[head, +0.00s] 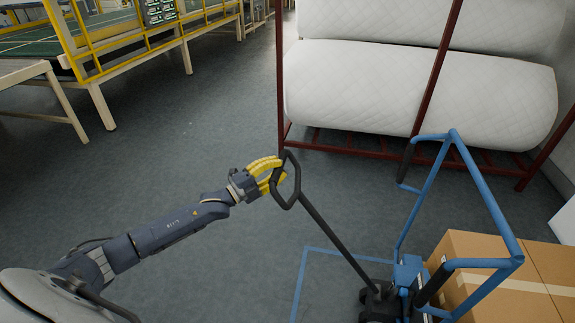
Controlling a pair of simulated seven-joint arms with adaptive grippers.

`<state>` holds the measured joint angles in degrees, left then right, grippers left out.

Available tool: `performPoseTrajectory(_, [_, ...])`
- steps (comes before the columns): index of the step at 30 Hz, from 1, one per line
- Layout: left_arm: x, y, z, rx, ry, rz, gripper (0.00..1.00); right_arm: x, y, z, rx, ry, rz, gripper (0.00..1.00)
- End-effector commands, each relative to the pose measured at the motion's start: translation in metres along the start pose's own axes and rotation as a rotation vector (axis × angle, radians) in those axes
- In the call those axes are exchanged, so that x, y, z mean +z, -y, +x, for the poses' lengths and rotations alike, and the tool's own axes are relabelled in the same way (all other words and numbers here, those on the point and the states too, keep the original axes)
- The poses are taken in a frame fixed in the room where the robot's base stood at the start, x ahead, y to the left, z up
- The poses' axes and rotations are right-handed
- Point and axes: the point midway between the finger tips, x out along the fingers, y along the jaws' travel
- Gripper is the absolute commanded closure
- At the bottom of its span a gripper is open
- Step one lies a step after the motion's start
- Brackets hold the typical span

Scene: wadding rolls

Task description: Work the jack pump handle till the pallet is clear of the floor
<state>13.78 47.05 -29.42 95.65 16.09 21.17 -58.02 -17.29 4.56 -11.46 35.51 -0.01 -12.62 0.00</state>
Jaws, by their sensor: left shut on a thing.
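The jack pump handle (331,235) is a dark bar with a loop grip at its top, slanting down right to the jack's wheeled base (378,298). My left gripper (278,172), with yellow fingers, is shut on the left side of the handle's loop. A blue tubular frame (490,205) stands at the jack, beside the cardboard boxes (485,252). The pallet under the boxes is not visible, so its height off the floor cannot be told. My right gripper is not in view.
A dark red rack (430,70) with white quilted rolls (420,92) stands behind. A yellow-railed table (110,40) is at upper left. Blue tape (302,275) marks the floor left of the jack. The grey floor (190,130) in the middle is clear.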

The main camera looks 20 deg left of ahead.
Motion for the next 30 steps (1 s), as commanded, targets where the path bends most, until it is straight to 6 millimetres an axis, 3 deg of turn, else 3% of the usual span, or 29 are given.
performPoseTrajectory(1, [0.0005, -0.0235, -0.0075, 0.042, 0.013, -0.002, 1.00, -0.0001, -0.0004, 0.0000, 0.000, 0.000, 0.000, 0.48])
performPoseTrajectory(11, [0.0004, -0.0237, -0.0077, 0.040, 0.012, -0.004, 1.00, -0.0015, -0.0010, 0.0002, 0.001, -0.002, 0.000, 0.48])
performPoseTrajectory(12, [0.0003, -0.0238, -0.0077, 0.040, 0.012, -0.004, 0.79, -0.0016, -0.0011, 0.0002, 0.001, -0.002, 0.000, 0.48])
performPoseTrajectory(19, [0.0010, -0.0206, -0.0070, 0.036, 0.012, -0.004, 0.53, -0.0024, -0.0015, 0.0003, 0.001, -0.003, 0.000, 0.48])
performPoseTrajectory(30, [0.0013, -0.0166, -0.0110, 0.029, 0.010, -0.004, 0.53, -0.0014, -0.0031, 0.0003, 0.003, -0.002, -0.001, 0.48])
